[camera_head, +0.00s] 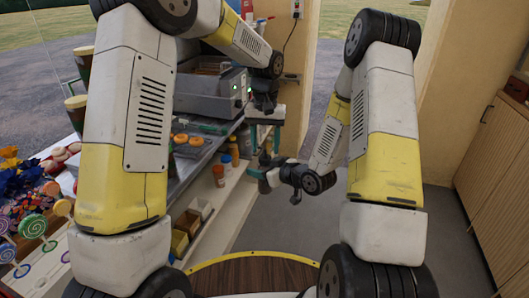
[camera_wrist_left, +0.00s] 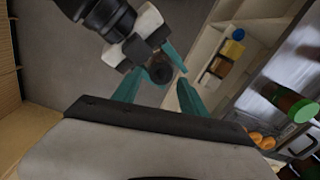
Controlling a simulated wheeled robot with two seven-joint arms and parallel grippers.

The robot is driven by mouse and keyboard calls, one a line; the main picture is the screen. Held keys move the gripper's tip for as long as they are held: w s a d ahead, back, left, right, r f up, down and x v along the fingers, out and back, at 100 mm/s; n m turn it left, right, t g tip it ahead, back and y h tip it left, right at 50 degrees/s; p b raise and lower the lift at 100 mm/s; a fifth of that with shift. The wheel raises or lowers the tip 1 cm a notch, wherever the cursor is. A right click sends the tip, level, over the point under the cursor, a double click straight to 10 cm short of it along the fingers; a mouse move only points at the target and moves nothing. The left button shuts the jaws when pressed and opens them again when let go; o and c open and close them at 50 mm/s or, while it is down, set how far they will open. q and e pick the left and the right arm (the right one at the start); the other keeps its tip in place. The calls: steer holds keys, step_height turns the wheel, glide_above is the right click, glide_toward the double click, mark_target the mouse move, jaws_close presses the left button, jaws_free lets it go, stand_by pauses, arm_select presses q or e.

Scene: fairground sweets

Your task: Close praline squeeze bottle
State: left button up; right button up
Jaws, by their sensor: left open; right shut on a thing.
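My right gripper (camera_head: 262,173) reaches in from the right and is shut on a dark brown bottle (camera_wrist_left: 160,72), seen from its top end in the left wrist view. It appears to be the praline squeeze bottle. In that view the right gripper (camera_wrist_left: 160,56) grips it from the upper left. My left gripper (camera_head: 265,132) points down above the bottle in the head view. Its teal fingers are open in the left wrist view (camera_wrist_left: 158,92), with the bottle top showing between them, beyond the tips. Whether the bottle's cap is open or shut is too small to tell.
A counter on the left carries a grey machine (camera_head: 212,94) and orange-topped items. Below it, a shelf holds an orange-capped bottle (camera_head: 219,176) and small bins (camera_head: 187,222). Lollipops (camera_head: 33,227) stand at far left. A wooden cabinet (camera_head: 497,150) is at right. The floor between is clear.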

mark_target(265, 155)
arm_select(q)
steer(key=shift+r, duration=0.65)
steer(key=shift+c, duration=0.2)
steer(key=n, duration=0.3)
steer(key=shift+w+r+n, duration=0.1)
steer(key=shift+r+n, duration=0.2)
steer(key=shift+r, duration=0.05)
steer(key=n, duration=0.3)
steer(key=shift+r+n, duration=0.35)
steer(key=shift+n, duration=0.05)
steer(key=n, duration=0.4)
steer(key=shift+r, duration=0.4)
steer(key=n, duration=0.4)
steer(key=shift+r+n, duration=0.3)
steer(key=shift+r, duration=0.1)
steer(key=shift+f, duration=4)
